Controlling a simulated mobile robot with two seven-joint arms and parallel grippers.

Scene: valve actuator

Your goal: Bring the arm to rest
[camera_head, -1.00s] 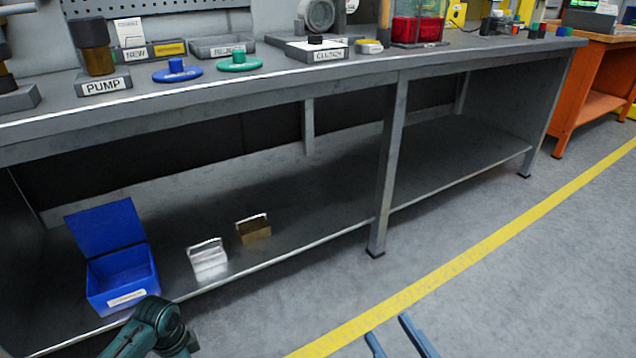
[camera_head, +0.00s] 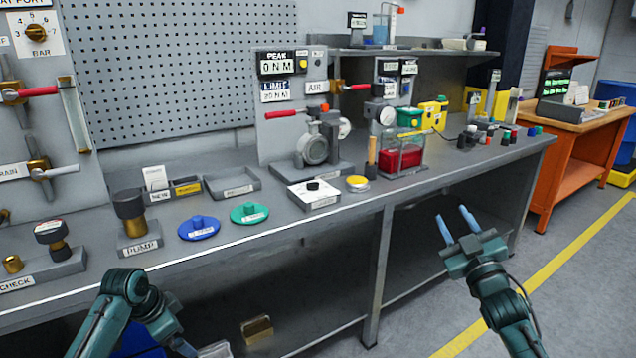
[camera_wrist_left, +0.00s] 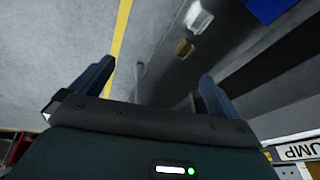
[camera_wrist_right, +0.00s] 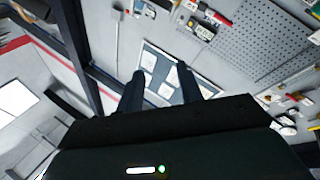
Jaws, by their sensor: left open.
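My left arm (camera_head: 140,308) is bent in front of the bench at the lower left of the head view. In the right wrist view the gripper (camera_wrist_right: 160,70) also has parted fingers, with nothing held.
A metal block (camera_head: 257,330) sits on the lower shelf. Clear floor (camera_head: 420,320) lies between my arms.

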